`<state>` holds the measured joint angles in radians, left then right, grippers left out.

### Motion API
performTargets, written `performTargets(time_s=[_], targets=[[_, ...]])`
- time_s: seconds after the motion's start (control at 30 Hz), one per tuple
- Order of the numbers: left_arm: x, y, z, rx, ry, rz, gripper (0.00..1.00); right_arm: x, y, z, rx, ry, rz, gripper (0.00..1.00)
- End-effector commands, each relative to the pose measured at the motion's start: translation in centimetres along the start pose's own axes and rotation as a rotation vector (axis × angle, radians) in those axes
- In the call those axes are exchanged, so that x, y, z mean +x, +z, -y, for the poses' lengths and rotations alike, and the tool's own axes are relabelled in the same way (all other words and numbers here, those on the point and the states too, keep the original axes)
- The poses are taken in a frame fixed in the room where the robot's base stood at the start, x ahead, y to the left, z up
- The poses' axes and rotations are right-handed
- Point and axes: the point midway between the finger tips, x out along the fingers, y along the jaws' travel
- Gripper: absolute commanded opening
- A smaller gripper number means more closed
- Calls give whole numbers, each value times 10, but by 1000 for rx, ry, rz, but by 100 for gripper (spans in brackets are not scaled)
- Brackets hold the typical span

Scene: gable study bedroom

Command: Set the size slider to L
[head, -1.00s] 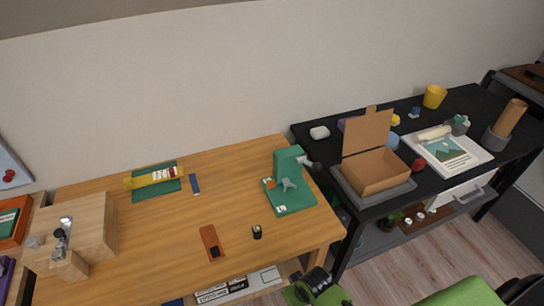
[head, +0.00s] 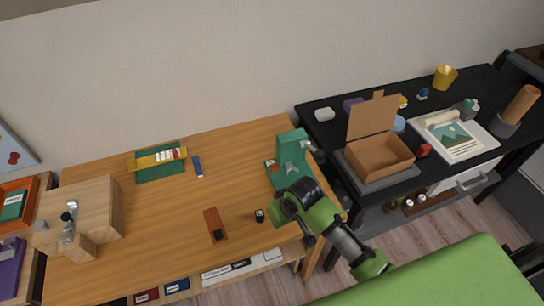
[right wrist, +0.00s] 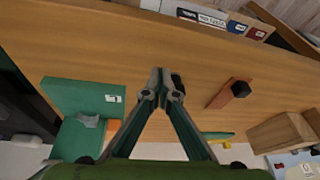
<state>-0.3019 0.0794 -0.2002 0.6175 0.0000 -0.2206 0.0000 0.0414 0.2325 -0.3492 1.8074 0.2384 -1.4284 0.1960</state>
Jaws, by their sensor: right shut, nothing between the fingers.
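A green press-like device (head: 292,150) stands at the right end of the wooden desk. An orange block (right wrist: 114,124), which may be the size slider, sits at its base's edge, with a white label (right wrist: 113,98) farther along the base; the letter is too small to read surely. My right gripper (right wrist: 162,88) is shut and empty above the desk, beside the device and apart from it. In the head view my right arm partly covers the device's near base, and the fingertips are hard to make out. My left gripper is not in view.
A small black object (head: 260,215) lies by my right fingertips. The desk's middle is mostly clear.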

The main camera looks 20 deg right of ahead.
Motion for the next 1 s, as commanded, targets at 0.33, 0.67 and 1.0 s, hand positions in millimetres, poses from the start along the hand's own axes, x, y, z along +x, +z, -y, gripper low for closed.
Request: performTargets(time_s=[0.33, 0.67, 1.0], targets=[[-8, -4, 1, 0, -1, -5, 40, -23, -99, -27, 26, 39, -8, 0], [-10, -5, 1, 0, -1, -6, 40, -51, -180, -75, 118, 105, -13, 0], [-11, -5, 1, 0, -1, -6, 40, -60, -195, -86, 146, 119, -15, 0]])
